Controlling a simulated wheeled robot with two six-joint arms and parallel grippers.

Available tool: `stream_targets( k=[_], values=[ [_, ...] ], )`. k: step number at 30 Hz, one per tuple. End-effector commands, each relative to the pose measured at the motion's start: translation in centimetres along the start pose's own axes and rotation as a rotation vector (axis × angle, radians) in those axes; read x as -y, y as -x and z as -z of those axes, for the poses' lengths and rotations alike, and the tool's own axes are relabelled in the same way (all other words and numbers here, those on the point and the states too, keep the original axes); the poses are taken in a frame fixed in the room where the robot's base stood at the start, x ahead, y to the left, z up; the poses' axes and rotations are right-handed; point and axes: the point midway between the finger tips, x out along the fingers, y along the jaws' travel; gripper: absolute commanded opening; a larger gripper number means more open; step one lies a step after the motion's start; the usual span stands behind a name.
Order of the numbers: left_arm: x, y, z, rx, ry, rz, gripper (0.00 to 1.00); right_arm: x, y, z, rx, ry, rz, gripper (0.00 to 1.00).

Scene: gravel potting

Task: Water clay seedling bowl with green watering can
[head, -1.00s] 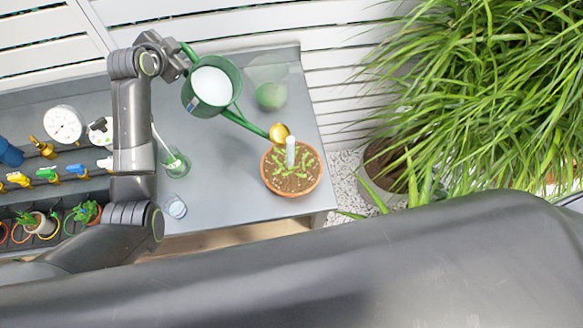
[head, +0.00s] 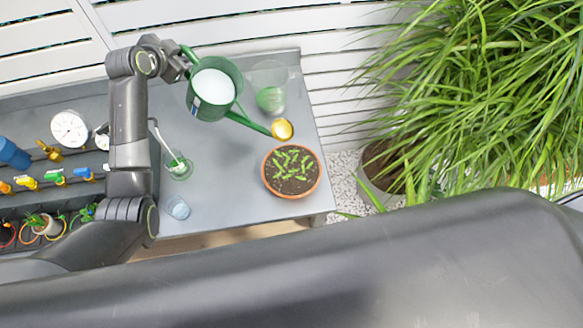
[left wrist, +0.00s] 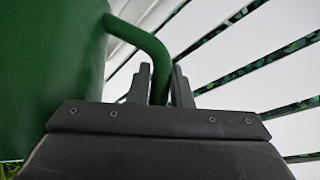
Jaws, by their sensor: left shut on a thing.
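The green watering can (head: 229,76) has pale water inside and a long spout with a gold rose (head: 282,129). My left gripper (head: 186,62) is shut on the can's handle and holds the can over the grey table. The handle (left wrist: 152,50) shows between the fingers (left wrist: 160,85) in the left wrist view, beside the green can body (left wrist: 55,65). The clay seedling bowl (head: 291,194) stands on the table with dark soil and small green seedlings. The rose is just above the bowl's far rim in the picture; no water stream shows. My right gripper is not in view.
A clear glass with green contents (head: 270,98) stands behind the can. Another small glass (head: 178,167) and a small clear cup (head: 178,208) stand left of the bowl. A gauge (head: 70,129) and valves line the left. A large grassy plant (head: 480,90) fills the right.

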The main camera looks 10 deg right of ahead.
Motion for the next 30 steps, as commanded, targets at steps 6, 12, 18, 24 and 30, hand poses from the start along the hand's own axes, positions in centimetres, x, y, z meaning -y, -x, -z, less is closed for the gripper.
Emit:
stream_targets(
  k=[6,12,18,24,30],
  values=[
    [0.9,0.9,1.3,-0.012,0.066,-0.055,0.0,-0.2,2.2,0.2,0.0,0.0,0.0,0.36],
    [1.3,1.3,1.7,-0.01,0.134,-0.122,0.0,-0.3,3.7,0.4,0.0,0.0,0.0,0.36],
    [1.9,1.9,2.4,-0.012,0.26,-0.243,0.0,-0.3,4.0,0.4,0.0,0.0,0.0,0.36],
    [2.2,2.5,3.0,-0.011,0.361,-0.342,0.0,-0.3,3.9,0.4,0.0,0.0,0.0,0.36],
    [2.3,2.6,3.1,-0.011,0.379,-0.359,0.0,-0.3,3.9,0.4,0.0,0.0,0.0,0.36]
  ],
)
